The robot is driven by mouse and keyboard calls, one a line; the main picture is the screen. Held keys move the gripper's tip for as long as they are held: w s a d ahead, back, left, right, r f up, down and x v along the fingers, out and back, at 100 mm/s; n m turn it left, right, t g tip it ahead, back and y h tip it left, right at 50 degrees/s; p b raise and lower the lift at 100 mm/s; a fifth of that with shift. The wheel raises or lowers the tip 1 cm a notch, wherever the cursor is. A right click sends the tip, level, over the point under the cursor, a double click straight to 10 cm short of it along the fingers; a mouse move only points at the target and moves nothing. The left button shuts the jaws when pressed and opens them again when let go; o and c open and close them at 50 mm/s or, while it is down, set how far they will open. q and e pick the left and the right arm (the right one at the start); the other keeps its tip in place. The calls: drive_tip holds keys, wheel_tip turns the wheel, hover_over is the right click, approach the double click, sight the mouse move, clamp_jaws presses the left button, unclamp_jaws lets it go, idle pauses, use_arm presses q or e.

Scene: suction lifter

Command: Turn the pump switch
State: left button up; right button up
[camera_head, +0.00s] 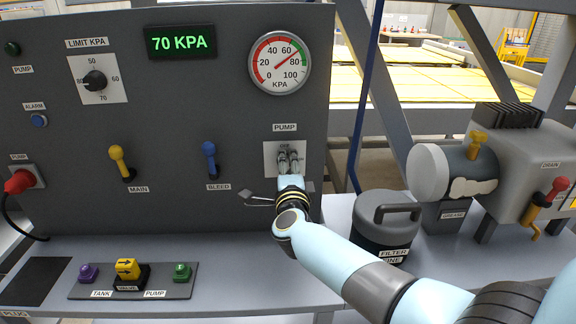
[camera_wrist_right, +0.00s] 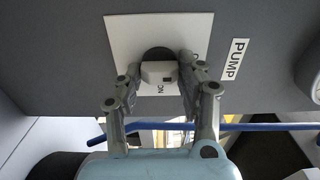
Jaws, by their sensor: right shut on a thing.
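The pump switch (camera_wrist_right: 158,72) is on a white plate (camera_wrist_right: 125,35) under the PUMP label (camera_head: 284,127) on the grey panel. In the right wrist view its knob has a pale face, with a dark round part behind it and ON lettering near it. My right gripper (camera_head: 289,160) is at the plate, shut on the switch, with one finger on each side of the knob (camera_wrist_right: 157,76). In the head view the gripper mostly hides the knob, so its exact setting is hard to read there. My left gripper is not in view.
The display (camera_head: 181,41) reads 70 KPA, and the gauge (camera_head: 279,63) needle points near 70. The yellow main lever (camera_head: 121,163) and blue bleed lever (camera_head: 209,158) are left of my gripper. A filter canister (camera_head: 386,225) stands at right; a button box (camera_head: 134,280) lies below.

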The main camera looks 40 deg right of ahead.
drive_tip(key=o, duration=1.1)
drive_tip(key=shift+a, duration=0.1)
drive_tip(key=v, duration=1.2)
